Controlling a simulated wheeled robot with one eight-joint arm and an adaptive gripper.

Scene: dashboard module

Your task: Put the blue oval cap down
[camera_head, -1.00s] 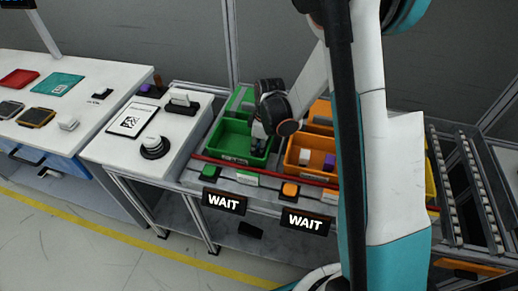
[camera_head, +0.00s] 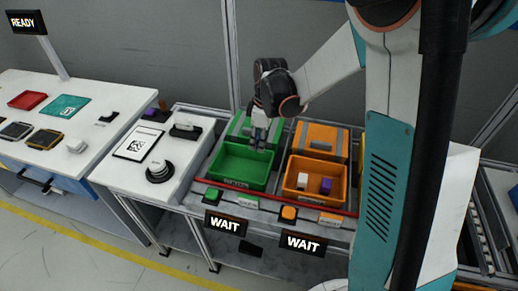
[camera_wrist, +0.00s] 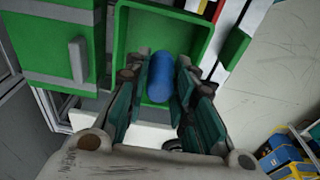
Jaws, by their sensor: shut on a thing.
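The blue oval cap (camera_wrist: 160,77) sits between the two fingers of my gripper (camera_wrist: 158,85) in the wrist view, with its long side running along the fingers. My gripper is shut on it. In the wrist view, the open green bin (camera_wrist: 207,45) lies behind and below the cap. In the head view, my gripper (camera_head: 259,142) points down over the back part of the green bin (camera_head: 232,176). The cap cannot be made out clearly in the head view. The gap between the cap and the bin floor is hard to judge.
An orange bin (camera_head: 297,193) to the right holds a white piece and a purple piece. Lidded boxes stand behind both bins. A red rail (camera_head: 280,203) runs along the front. A white bench with a black round knob (camera_head: 160,172) stands left.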

